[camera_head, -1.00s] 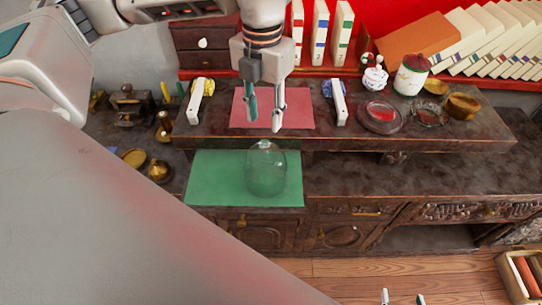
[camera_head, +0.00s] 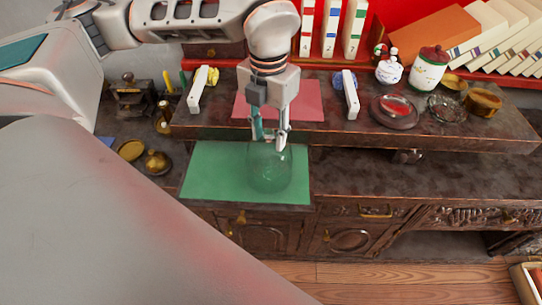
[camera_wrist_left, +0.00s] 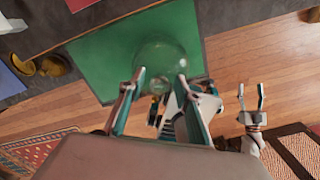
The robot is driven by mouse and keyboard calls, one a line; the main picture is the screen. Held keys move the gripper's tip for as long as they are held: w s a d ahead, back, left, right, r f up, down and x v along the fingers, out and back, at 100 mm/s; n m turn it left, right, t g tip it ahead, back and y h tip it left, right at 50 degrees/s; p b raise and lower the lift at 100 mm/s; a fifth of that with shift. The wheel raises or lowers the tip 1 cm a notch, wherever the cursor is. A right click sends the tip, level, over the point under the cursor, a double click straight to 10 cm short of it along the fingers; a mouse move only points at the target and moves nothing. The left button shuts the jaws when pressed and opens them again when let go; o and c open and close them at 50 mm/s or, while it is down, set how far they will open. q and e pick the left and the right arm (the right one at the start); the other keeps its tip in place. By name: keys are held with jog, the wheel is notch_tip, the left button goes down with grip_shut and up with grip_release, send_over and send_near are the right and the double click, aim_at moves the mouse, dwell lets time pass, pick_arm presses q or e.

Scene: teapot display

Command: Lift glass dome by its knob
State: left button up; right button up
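The clear glass dome (camera_head: 270,172) stands upright on the green mat (camera_head: 205,178) on the lower counter. It also shows in the left wrist view (camera_wrist_left: 165,52), over the same green mat (camera_wrist_left: 100,60). My left gripper (camera_head: 270,143) points down at the top of the dome, its fingers apart. In the left wrist view the open fingers (camera_wrist_left: 160,82) sit at the dome's near side. The knob is hard to make out, and I cannot tell whether a finger touches it. My right gripper (camera_wrist_left: 251,92) shows in the left wrist view, open and empty, well away from the dome.
The raised shelf behind holds a pink mat (camera_head: 305,106), white stands, a white teapot (camera_head: 389,70), a lidded jar (camera_head: 430,68) and a dark round dish (camera_head: 394,110). Brass pieces (camera_head: 157,162) lie left of the green mat.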

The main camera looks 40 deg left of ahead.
pick_arm(q)
jog(key=shift+s, duration=0.1)
grip_shut()
jog(key=shift+r+p, duration=0.65)
jog(key=shift+r, duration=0.3)
jog(key=shift+r+p, duration=0.65)
jog(key=shift+r, duration=0.3)
jog(key=shift+r+p, duration=1.05)
jog(key=shift+r, duration=0.55)
jog(key=shift+r+p, duration=0.7)
jog(key=shift+r, duration=0.35)
